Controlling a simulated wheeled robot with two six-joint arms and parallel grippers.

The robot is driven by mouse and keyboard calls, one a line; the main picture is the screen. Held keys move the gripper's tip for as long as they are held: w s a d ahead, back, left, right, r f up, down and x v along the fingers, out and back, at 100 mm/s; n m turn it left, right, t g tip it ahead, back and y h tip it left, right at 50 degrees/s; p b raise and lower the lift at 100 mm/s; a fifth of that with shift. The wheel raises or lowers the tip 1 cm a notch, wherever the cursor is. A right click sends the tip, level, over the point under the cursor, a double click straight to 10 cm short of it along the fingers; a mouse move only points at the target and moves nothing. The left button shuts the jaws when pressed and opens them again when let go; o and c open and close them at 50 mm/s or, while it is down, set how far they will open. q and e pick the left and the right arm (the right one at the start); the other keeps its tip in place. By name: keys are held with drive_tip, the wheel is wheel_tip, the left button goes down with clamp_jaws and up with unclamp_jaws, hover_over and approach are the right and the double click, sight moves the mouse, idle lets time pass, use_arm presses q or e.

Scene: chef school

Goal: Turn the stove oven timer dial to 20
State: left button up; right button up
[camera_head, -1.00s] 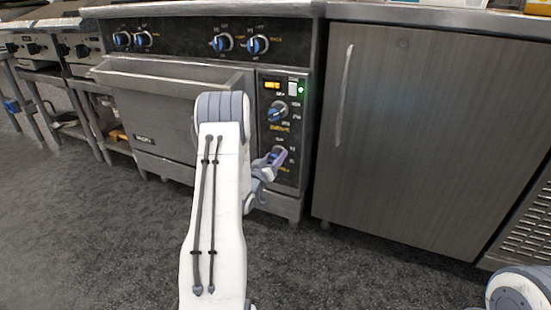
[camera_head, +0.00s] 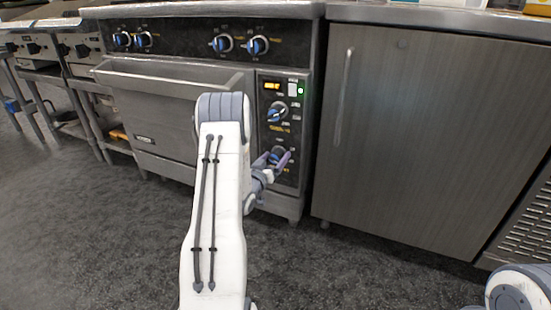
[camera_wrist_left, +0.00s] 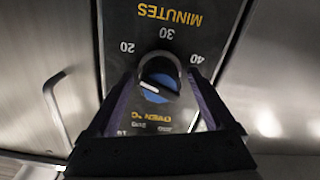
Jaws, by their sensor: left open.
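The timer dial (camera_wrist_left: 158,82) is a dark knob with a blue face and a pale line slanting down to the right in the left wrist view. Its panel reads MINUTES upside down, with marks 20, 30 and 40 around the dial. In the head view the dial (camera_head: 277,153) is the lower knob on the oven's right-hand panel. My left gripper (camera_head: 273,160) is open, with its purple fingers on either side of the dial. In the left wrist view the left gripper (camera_wrist_left: 160,100) straddles the dial; contact cannot be told. My right gripper is out of view.
The oven door (camera_head: 165,105) with its bar handle is left of the panel. Another dial (camera_head: 277,111) and a lit display (camera_head: 271,85) are above. A steel cabinet (camera_head: 420,140) stands close on the right. The floor (camera_head: 370,275) in front is clear.

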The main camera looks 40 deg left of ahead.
use_arm(q)
drive_tip(key=shift+s+p, duration=0.3)
drive_tip(key=shift+s, duration=0.1)
drive_tip(key=p+v, duration=0.3)
drive_tip(key=v, duration=0.6)
drive_tip(key=shift+s, duration=0.3)
drive_tip(key=shift+d+p, duration=0.15)
drive_tip(key=shift+p, duration=0.15)
